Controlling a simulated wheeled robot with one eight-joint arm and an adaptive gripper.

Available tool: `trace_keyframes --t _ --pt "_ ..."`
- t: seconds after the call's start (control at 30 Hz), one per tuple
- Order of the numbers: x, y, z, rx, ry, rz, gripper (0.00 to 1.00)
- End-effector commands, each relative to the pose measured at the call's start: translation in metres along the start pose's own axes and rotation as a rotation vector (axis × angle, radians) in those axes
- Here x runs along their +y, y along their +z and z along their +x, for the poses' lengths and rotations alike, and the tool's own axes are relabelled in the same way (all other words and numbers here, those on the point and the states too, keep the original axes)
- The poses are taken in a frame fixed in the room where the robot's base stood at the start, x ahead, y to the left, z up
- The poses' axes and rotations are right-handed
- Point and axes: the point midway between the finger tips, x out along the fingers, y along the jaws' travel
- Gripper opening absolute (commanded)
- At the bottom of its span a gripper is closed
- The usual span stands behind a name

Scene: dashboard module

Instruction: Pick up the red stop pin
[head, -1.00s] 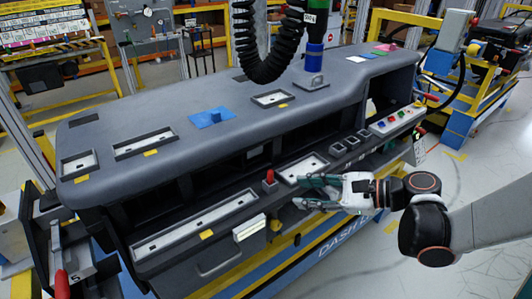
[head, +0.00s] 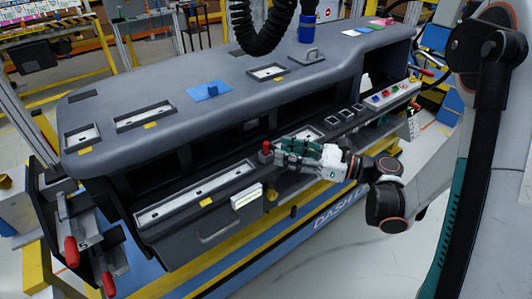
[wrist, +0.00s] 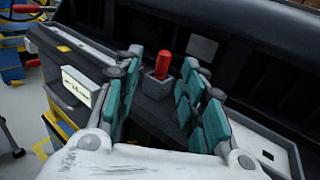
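The red stop pin (head: 266,146) stands upright in a small grey block on the dashboard's lower ledge. In the wrist view the pin (wrist: 164,66) shows just beyond my fingertips, its lower end in the grey block (wrist: 157,86). My gripper (head: 281,151) reaches in from the right, close to the pin in the head view. In the wrist view my gripper (wrist: 163,62) is open and empty, with teal fingers spread to the left and right of the pin's line. I see no contact with the pin.
A long recessed tray (head: 196,194) lies left of the pin, and a white label box (head: 247,196) sits in front. The dark dashboard overhang (head: 225,108) rises behind. Red-handled clamps (head: 71,252) stand at the lower left. A button panel (head: 392,94) is at the right.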

Motion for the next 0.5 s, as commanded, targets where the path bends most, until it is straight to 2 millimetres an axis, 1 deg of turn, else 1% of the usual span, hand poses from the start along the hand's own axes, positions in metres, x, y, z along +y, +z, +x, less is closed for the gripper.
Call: trace_keyframes --t 0.03,0.27,0.5 --pt "0.001 -0.001 0.006 0.0 0.002 0.0 0.38" --pt "-0.001 0.0 0.019 0.0 0.002 -0.001 0.38" --pt "-0.004 0.002 0.053 0.001 0.004 -0.001 0.38"
